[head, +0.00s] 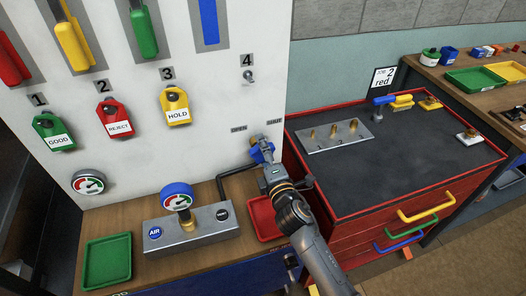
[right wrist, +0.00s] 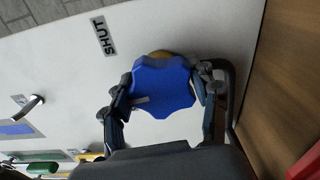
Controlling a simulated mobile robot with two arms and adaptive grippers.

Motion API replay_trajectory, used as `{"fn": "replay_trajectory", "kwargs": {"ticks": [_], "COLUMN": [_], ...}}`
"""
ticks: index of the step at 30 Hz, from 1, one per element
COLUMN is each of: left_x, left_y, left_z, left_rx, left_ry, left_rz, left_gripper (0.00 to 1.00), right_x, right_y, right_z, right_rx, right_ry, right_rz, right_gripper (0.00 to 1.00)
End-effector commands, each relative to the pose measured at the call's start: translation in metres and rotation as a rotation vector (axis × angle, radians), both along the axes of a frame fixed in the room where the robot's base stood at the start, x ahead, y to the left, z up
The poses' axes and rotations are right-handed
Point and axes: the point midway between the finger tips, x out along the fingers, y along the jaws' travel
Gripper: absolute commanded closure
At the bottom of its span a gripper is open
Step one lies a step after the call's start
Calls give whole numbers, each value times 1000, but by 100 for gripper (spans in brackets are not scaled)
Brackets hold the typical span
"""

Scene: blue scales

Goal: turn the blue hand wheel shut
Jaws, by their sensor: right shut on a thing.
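The blue hand wheel (right wrist: 165,82) is a lobed knob on the white panel, with a brass part behind its edge. In the head view most of the wheel (head: 262,151) is hidden by my right gripper (head: 264,158). In the right wrist view my right gripper (right wrist: 161,92) has one finger on each side of the wheel and is shut on it. A pale mark shows on the wheel's face. A SHUT label (right wrist: 105,37) is on the panel, with an OPEN label (head: 238,128) to its left in the head view. My left gripper is not in view.
A dark bent pipe (head: 222,184) runs below the wheel. A red tray (head: 262,219) lies close under my right arm. A metal block with a blue-rimmed gauge (head: 177,196) stands on the wooden bench. A red tool cabinet (head: 352,245) is to the right.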

Motion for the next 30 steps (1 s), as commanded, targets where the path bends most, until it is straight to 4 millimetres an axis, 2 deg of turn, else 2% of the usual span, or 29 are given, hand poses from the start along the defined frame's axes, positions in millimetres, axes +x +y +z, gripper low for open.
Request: {"fn": "replay_trajectory", "kwargs": {"ticks": [14, 30], "left_x": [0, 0], "left_y": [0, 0], "left_z": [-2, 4], "left_rx": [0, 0], "left_ry": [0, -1], "left_rz": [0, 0], "left_gripper": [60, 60], "right_x": [0, 0], "right_y": [0, 0], "right_z": [-1, -2], "right_rx": [433, 895], "right_ry": [141, 291], "right_rz": [-1, -1], "right_gripper": [72, 72]}}
